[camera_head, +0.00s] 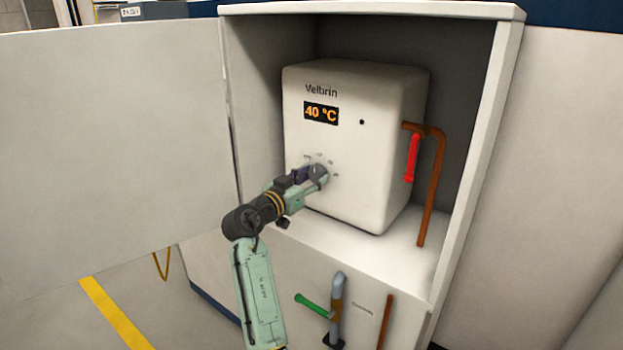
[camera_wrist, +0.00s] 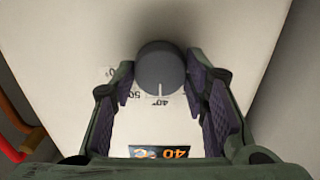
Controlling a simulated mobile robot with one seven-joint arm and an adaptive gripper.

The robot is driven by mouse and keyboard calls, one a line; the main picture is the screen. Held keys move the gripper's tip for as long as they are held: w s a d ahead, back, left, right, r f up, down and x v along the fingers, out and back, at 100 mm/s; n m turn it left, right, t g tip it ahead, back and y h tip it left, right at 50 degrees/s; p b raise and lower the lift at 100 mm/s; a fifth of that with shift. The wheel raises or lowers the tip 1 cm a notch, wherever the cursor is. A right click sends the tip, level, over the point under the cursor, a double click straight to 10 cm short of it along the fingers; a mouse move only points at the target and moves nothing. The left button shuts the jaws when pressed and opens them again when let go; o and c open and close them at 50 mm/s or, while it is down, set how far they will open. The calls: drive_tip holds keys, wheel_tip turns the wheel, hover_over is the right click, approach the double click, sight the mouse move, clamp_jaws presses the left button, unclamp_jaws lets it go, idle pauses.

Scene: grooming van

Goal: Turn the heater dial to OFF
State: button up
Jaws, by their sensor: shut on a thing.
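The white heater (camera_head: 350,165) stands in an open cabinet, with its display (camera_head: 321,113) reading 40 °C. Its dark grey round dial (camera_wrist: 160,66) is low on the front face, and in the head view my gripper mostly covers it. In the wrist view the dial's white pointer line lines up with the 40° mark, and a 50 mark shows beside it. My gripper (camera_wrist: 160,74) has one finger on each side of the dial and is shut on it. In the head view my gripper (camera_head: 316,174) reaches the heater face from the lower left. The OFF mark cannot be made out.
The cabinet door (camera_head: 110,150) stands open at the left. A copper pipe (camera_head: 433,190) with a red lever (camera_head: 411,158) is at the heater's right side. Below are a green-handled valve (camera_head: 314,305) and another copper pipe (camera_head: 386,322). The cabinet's right wall (camera_head: 480,150) bounds the space.

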drive_tip(key=shift+n, duration=0.3)
drive_tip(key=n+p, duration=0.2)
drive_tip(key=n, duration=0.3)
drive_tip(key=shift+r, duration=0.15)
drive_tip(key=shift+n+p, duration=1.1)
drive_tip(key=shift+n, duration=1.1)
drive_tip(key=o, duration=1.2)
drive_tip(key=shift+c, duration=0.2)
drive_tip(key=shift+a, duration=0.1)
drive_tip(key=v, duration=1.2)
